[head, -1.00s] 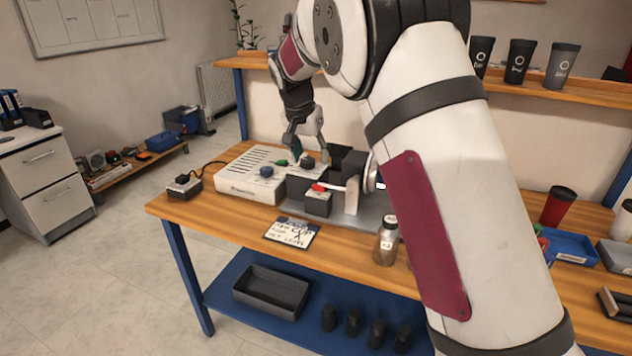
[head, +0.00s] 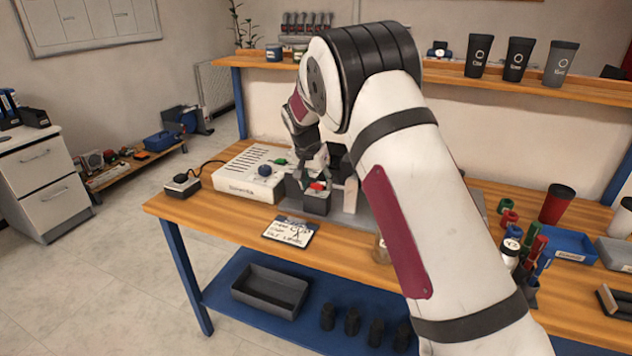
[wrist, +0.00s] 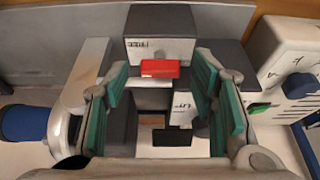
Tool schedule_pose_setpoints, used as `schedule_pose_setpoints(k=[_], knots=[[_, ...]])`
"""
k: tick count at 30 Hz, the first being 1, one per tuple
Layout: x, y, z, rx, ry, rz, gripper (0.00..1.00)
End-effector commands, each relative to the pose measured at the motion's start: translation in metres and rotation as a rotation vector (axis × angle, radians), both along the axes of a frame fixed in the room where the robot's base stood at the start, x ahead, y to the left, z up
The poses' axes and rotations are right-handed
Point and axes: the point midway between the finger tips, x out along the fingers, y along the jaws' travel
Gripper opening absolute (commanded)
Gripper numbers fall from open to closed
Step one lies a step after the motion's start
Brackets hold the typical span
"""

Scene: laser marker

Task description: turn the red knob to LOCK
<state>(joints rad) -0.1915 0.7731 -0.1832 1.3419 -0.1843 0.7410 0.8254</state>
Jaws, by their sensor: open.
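The red knob (wrist: 160,68) is a short bar on a dark grey block (wrist: 160,22) with a light top plate. In the wrist view it lies crosswise, below lettering on the plate that looks like FREE, upside down. My gripper (wrist: 160,90) is open, with one green-padded finger left and one right of the knob. Gaps show on both sides, and I see no contact. In the head view the red knob (head: 317,186) shows on the block at the fixture's front, with my gripper (head: 316,175) at it, partly hidden. A LOCK label is not readable.
A white box (head: 240,185) with a blue knob (head: 265,170) and a green switch stands left of the block. A handwritten card (head: 290,231) lies in front. A light upright plate (head: 350,195) stands close on the right. Bare table lies at the front left.

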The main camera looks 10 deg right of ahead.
Motion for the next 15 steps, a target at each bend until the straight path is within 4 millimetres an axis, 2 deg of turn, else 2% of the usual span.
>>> schedule_pose_setpoints(k=[2,9,15], knots=[[0.0,0.0001,0.0002,0.0,0.0,0.0,0.52],[-0.0001,0.0002,0.0004,0.0,0.0,0.0,0.04],[-0.0002,0.0,0.0003,0.0,0.0,0.005,0.04]])
